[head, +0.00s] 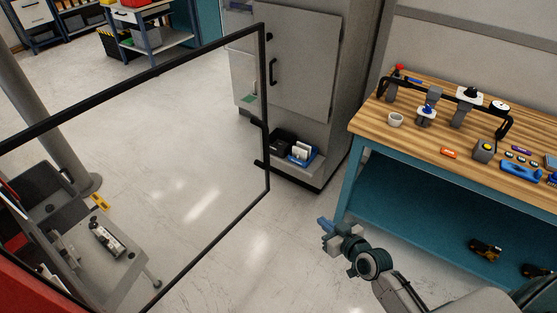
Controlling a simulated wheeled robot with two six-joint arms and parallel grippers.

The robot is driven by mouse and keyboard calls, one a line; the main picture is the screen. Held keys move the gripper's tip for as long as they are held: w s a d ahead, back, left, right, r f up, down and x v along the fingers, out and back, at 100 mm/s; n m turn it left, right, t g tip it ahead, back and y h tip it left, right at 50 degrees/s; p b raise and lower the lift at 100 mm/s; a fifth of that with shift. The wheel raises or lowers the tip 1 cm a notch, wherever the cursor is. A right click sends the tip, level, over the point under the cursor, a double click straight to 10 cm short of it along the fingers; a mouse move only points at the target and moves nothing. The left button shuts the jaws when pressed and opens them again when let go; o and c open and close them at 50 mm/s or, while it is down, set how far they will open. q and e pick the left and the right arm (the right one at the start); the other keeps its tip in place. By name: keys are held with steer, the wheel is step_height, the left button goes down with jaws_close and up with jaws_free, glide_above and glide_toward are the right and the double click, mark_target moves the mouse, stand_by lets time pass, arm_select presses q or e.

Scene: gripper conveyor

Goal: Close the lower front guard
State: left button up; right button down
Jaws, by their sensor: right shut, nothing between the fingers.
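The lower front guard (266,85) is a large clear panel in a black frame. It fills the left half of the head view and stands out over the floor from a red body at the lower left. Two short black stubs, which look like the ends of its handle (258,164), stick out near its right edge. My right gripper (325,223) is shut and empty. In the picture it is to the right of and below the guard's right edge, apart from it. My left gripper is not in view.
A wooden-topped workbench (420,135) with teal sides and small parts stands at the right. A grey cabinet (305,65) stands behind the guard's right edge. Through the panel show a cart (120,270) and a grey post (45,115). Floor between guard and bench is clear.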

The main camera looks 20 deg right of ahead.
steer(key=a+r+n+t+y, duration=0.2)
steer(key=a+r, duration=0.1)
steer(key=r, duration=1)
steer(key=y, duration=0.2)
glide_toward(268, 151)
steer(key=shift+n, duration=0.3)
steer(key=p+x, duration=0.5)
steer(key=p, duration=0.1)
steer(key=shift+w+a, duration=0.1)
steer(key=shift+w, duration=0.1)
steer(key=shift+w+a+f+t, duration=0.1)
steer(key=shift+w+a+t, duration=0.2)
steer(key=shift+w, duration=0.25)
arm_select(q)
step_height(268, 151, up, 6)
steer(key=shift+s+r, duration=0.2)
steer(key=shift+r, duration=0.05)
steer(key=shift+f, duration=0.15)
arm_select(e)
steer(key=shift+w+f, duration=0.1)
steer(key=shift+w, duration=0.05)
